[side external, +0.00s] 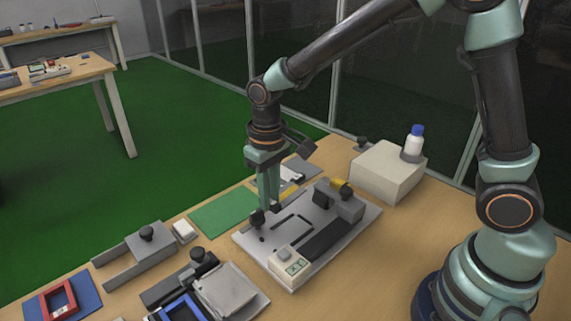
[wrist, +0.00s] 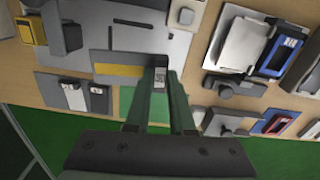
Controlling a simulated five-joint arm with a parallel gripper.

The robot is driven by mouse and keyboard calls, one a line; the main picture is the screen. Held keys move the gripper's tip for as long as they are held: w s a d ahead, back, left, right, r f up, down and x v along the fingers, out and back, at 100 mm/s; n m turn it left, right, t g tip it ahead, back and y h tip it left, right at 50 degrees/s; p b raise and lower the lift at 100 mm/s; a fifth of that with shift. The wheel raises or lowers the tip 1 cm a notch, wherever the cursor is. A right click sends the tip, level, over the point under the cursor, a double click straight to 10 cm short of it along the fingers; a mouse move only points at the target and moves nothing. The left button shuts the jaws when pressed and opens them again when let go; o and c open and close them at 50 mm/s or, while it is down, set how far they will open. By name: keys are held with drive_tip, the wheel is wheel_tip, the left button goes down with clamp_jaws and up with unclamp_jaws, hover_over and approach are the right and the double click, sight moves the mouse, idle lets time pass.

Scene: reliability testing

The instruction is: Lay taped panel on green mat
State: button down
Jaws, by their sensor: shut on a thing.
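The taped panel (wrist: 103,57) is a thin grey piece with a yellow tape strip (wrist: 118,70), extending left from my fingertips in the wrist view. In the side view its yellow tape (side external: 290,191) shows just right of the fingers. My gripper (side external: 267,213) points down and is shut on the panel's near end; it also shows in the wrist view (wrist: 162,82). A small pale marked piece sits between the fingertips. The panel is over or beside the grey fixture plate's edge; its height is unclear. The green mat (side external: 225,211) lies flat left of my gripper, partly hidden in the wrist view (wrist: 127,101).
The grey fixture plate (side external: 254,239) carries a control box (side external: 291,262) and a dark clamp block. A beige box (side external: 386,171) with a blue-capped bottle (side external: 414,141) stands at right. Grey brackets (side external: 147,250), a blue frame (side external: 181,307) and a red frame (side external: 58,300) occupy the front left.

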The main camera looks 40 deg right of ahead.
sight(238, 218)
drive_tip(key=shift+w+a+n, duration=0.1)
drive_tip(key=shift+w+n, duration=0.7)
drive_tip(key=shift+n, duration=0.1)
drive_tip(key=w+n, duration=1)
drive_tip(key=n, duration=0.5)
drive_tip(key=shift+w+a+f, duration=0.1)
drive_tip(key=shift+a+f, duration=0.05)
drive_tip(key=shift+f, duration=2.5)
drive_tip(key=shift+a+f, duration=0.15)
drive_tip(key=shift+f, duration=2.45)
drive_tip(key=shift+f, duration=0.25)
drive_tip(key=c, duration=0.7)
unclamp_jaws()
drive_tip(key=shift+r, duration=0.1)
